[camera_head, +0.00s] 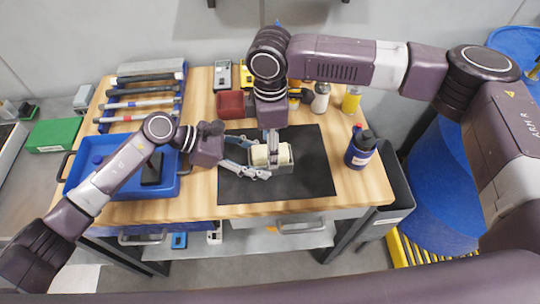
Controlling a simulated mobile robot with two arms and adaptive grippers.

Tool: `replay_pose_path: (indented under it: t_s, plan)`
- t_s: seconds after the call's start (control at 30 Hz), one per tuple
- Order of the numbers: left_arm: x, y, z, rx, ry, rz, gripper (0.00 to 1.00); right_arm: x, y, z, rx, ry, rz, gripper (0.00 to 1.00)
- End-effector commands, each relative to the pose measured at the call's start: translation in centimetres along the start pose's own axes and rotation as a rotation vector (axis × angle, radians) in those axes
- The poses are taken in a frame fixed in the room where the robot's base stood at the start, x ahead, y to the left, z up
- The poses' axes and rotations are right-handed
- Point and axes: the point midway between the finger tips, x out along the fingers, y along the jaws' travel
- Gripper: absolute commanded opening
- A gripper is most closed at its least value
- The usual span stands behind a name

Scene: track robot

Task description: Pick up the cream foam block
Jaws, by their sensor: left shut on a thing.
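The cream foam block (284,152) is above the black mat (312,182) on the wooden workbench. A grey piece shows against its front and right side; I cannot tell what that is. My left gripper (263,158) reaches in from the left and is shut on the block, with its blue-grey fingers at the block's left part. My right gripper (272,142) points down from above, just behind the block and overlapping it in the picture. Its fingertips are partly hidden, so I cannot tell whether it is open or touches the block.
A blue tray (76,186) lies left, partly under my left arm. Behind it is a rack of tools (140,97). A red bin (230,104) and several bottles stand at the back. A dark blue bottle (361,150) stands right of the mat. The mat's front right is clear.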

Motion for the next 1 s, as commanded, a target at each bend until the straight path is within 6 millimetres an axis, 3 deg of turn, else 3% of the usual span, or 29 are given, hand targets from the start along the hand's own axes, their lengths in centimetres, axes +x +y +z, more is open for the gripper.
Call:
replay_pose_path:
  t_s: [0.3,0.67,0.87,1.0]
  plan:
    - [0.0,0.1,-0.1,0.001,0.002,0.004,0.18,0.6,0.0,-0.1,-0.001,0.001,0.001,0.55]
    - [0.0,0.1,-0.1,0.001,0.002,0.004,0.18,0.6,0.0,-0.1,-0.001,0.001,0.001,0.16]
    - [0.0,0.1,-0.1,0.001,0.002,0.004,0.18,0.5,0.0,-0.1,-0.001,0.001,0.001,0.16]
    - [-0.1,0.1,-0.1,0.001,0.002,0.004,0.18,-0.7,0.1,-0.1,-0.001,0.002,0.002,0.16]
